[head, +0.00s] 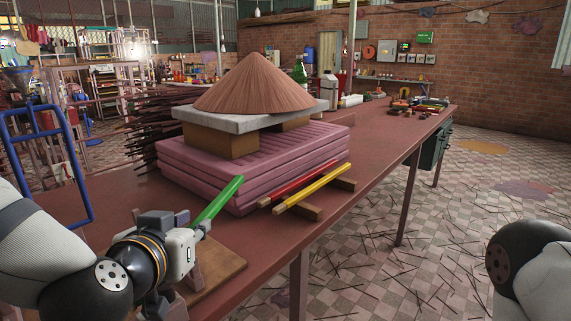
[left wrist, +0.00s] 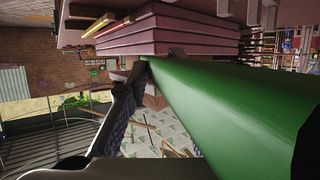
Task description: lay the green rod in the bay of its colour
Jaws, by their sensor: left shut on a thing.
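The green rod (head: 219,200) is in my left gripper (head: 190,230), slanting up and away to the right above the near part of the table. In the left wrist view the green rod (left wrist: 225,105) runs large across the picture, with a dark finger (left wrist: 125,100) against it. A red rod (head: 298,185) and a yellow rod (head: 312,189) lie side by side on wooden supports (head: 303,211), to the right of my left gripper. I cannot make out a green-marked bay. My right gripper is out of the picture.
Stacked pink slabs (head: 190,183) carry a grey slab (head: 215,122) and a cone of brown sticks (head: 255,85), just beyond the rods. A wooden board (head: 222,272) lies below my left gripper. Dark sticks (head: 155,125) are piled behind; the red table (head: 385,135) is partly clear beyond.

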